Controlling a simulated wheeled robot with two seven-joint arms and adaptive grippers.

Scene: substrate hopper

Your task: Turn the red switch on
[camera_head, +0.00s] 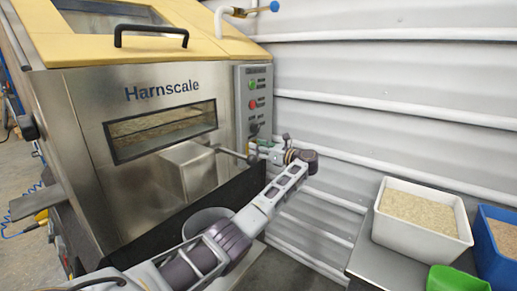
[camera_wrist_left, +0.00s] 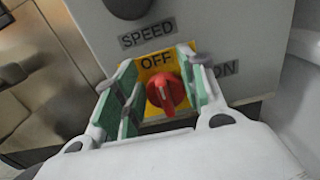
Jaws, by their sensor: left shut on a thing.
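The red switch (camera_wrist_left: 166,93) is a round knob with a raised grip on a yellow plate (camera_wrist_left: 151,65), seen in the left wrist view. OFF is printed above it and ON to its right. Its grip stands nearly upright in that view, roughly toward OFF. My left gripper (camera_wrist_left: 163,92) has its green-padded fingers on either side of the knob and is shut on it. In the head view the left gripper (camera_head: 257,150) is at the lower part of the control panel (camera_head: 244,113) and hides the switch. My right gripper is not in view.
A dark knob (camera_wrist_left: 128,6) labelled SPEED sits above the switch. The panel also has a green button (camera_head: 252,84) and a red button (camera_head: 253,104). The steel Harnscale hopper (camera_head: 90,110) stands left. A white bin (camera_head: 423,234) stands on a table at right.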

